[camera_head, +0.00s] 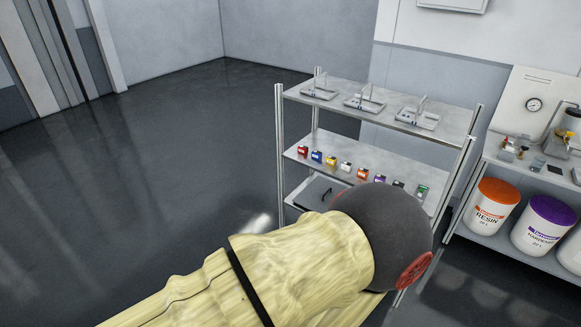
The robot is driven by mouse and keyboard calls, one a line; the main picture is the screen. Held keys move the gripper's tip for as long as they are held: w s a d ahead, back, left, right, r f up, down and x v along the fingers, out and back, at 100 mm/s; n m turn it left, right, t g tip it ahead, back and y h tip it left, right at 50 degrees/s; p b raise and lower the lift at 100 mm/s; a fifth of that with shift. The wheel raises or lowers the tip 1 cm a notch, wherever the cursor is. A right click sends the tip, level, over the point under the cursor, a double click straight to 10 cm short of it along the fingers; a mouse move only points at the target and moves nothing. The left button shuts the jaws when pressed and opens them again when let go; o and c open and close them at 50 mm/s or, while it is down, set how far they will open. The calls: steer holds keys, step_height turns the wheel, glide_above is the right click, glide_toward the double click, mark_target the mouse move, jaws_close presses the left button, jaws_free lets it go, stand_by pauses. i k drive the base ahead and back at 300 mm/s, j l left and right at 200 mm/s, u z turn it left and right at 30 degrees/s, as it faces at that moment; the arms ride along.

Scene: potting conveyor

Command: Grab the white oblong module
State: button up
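Several small coloured modules stand in a row on the middle shelf of a metal rack. One is a small white or pale module (346,167), between a yellow module (331,161) and an orange one (362,174). It is too small in view to tell whether it is oblong. My arm, in a pale yellow sleeve with a dark rounded joint, reaches across the front and covers part of the rack's lower right. My gripper does not show.
The rack's top shelf (388,105) holds several shallow trays (318,93). A dark-handled case or tray (315,193) lies on its lower shelf. A bench to the right holds a gauge panel and, below, resin (490,208) and hardener (541,226) buckets. The left floor is clear.

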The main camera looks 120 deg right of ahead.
mark_target(347, 166)
steer(key=z, duration=4.7)
steer(key=i+j+z, duration=0.3)
steer(key=i+j, duration=0.3)
steer(key=i+j+z, duration=0.35)
steer(key=i+j, duration=0.2)
steer(key=j, duration=0.15)
steer(key=i+j+z, duration=0.15)
steer(key=j, duration=0.25)
steer(key=i+j+z, duration=0.15)
steer(key=i+j, duration=0.15)
steer(key=j, duration=0.15)
steer(key=i+j+z, duration=0.2)
steer(key=j, duration=0.25)
